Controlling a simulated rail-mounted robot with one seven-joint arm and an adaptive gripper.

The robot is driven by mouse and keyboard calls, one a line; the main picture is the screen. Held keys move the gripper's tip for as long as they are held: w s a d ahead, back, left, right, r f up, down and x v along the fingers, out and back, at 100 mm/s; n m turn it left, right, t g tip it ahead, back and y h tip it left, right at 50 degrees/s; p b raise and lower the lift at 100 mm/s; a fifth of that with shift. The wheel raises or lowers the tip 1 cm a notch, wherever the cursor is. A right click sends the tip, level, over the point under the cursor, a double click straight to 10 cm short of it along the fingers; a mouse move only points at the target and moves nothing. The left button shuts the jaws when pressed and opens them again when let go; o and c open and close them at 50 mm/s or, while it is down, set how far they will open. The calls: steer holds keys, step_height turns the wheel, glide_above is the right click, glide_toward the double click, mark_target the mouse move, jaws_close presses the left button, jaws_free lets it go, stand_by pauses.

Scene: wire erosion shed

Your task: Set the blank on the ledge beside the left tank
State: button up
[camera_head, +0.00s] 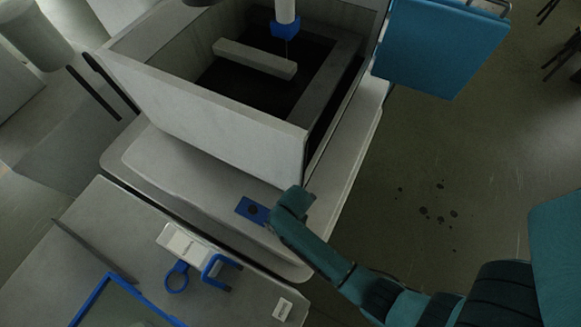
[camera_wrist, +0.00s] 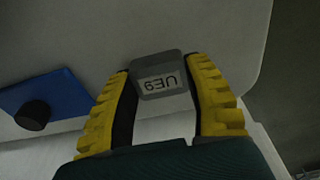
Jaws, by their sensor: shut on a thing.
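The blank is a small grey block (camera_wrist: 158,68) with a pale label, its lettering upside down in the wrist view. My gripper (camera_wrist: 160,75) has its yellow fingers shut on the blank's two sides. In the head view the end of my arm (camera_head: 293,203) is over the front right part of the pale ledge (camera_head: 185,170), just off the tank's near corner; fingers and blank are hidden there. The open grey tank (camera_head: 205,105) stands behind the ledge. Only this one tank shows clearly. Whether the blank touches the ledge, I cannot tell.
A blue plate with a black knob (camera_head: 253,210) lies on the ledge left of my gripper; it also shows in the wrist view (camera_wrist: 52,95). A white device with blue clamps (camera_head: 188,243) sits on the front bench. A blue panel (camera_head: 440,45) stands right of the tank.

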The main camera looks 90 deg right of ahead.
steer(key=shift+f, duration=0.15)
steer(key=o, duration=1.2)
steer(key=r+p, duration=0.1)
steer(key=r, duration=0.7)
steer(key=d+r+p, duration=0.1)
steer(key=r, duration=0.3)
steer(key=shift+s+d+r+p, duration=0.1)
steer(key=shift+s+p, duration=0.25)
